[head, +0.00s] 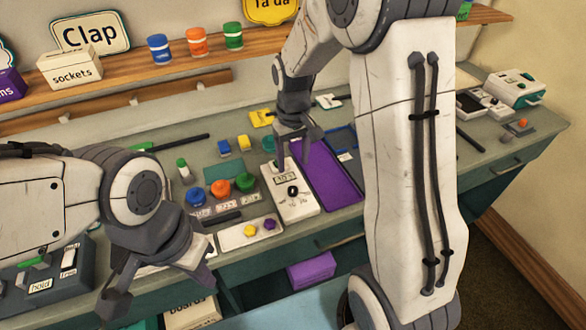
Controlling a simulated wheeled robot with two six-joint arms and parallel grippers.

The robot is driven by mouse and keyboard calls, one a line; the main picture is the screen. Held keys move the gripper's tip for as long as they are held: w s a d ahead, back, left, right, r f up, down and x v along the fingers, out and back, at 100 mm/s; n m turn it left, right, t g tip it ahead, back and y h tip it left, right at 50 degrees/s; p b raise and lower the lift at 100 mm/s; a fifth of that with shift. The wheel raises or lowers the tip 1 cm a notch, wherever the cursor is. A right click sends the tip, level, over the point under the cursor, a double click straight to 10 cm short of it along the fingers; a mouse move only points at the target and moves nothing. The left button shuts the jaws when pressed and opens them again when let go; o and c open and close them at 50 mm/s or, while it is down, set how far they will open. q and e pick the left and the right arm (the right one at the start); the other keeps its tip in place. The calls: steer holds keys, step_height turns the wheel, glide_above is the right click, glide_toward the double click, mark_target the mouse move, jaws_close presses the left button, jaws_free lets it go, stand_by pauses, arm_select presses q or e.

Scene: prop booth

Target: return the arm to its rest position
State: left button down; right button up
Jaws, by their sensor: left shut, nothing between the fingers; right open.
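My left gripper (152,288) hangs at the lower left, in front of the bench's front edge and low over the drawers. My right gripper (293,168) points down over the middle of the bench, above the white switch box (297,205) and beside the purple tray (328,180). It is open and empty. I cannot tell whether its fingertips touch the things below. My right arm fills the right middle and hides part of the bench.
The bench (375,210) carries several coloured buttons (220,188), a panel with yellow and purple knobs (250,232) and a switch box (50,275) at left. A wooden shelf (190,65) runs behind, with jars and signs. A white device (515,88) stands at the far right.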

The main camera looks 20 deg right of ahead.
steer(key=shift+a+r, duration=0.1)
stand_by(0.4)
steer(key=s+a+r+n, duration=0.2)
steer(key=s+a+r, duration=0.2)
steer(key=s+a, duration=0.3)
steer(key=s+a+r+n, duration=0.1)
steer(key=s+a+n, duration=0.1)
steer(key=s, duration=0.6)
steer(key=s+a+r+n+y, duration=0.1)
steer(key=s+a, duration=0.3)
steer(key=s, duration=0.5)
steer(key=shift+s+a+n, duration=0.25)
steer(key=shift+a+n, duration=0.15)
steer(key=shift+n, duration=0.1)
